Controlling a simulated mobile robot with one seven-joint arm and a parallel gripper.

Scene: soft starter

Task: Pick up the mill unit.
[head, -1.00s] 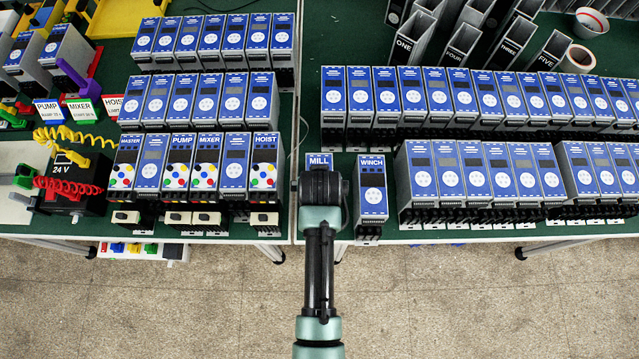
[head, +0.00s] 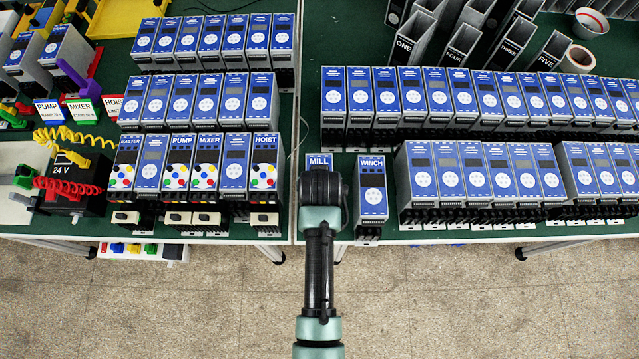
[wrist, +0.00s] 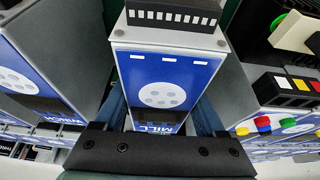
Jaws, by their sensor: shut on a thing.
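The mill unit (head: 319,160) is a grey box with a blue front panel, standing near the front edge of the green table. In the head view my arm covers most of it, and only its "MILL" label and top show. In the wrist view the mill unit (wrist: 165,85) shows its blue face, a pale round keypad and a dark terminal strip. My gripper (wrist: 160,115) is shut on the mill unit, with one finger along each side. In the head view my gripper (head: 322,190) is seen from above and its fingertips are hidden.
The winch unit (head: 372,190) stands close on the right. The hoist unit (head: 265,165) ends a row of units on the left, across the gap between two tables. Rows of blue-faced units (head: 480,95) fill the right table behind. The floor in front is clear.

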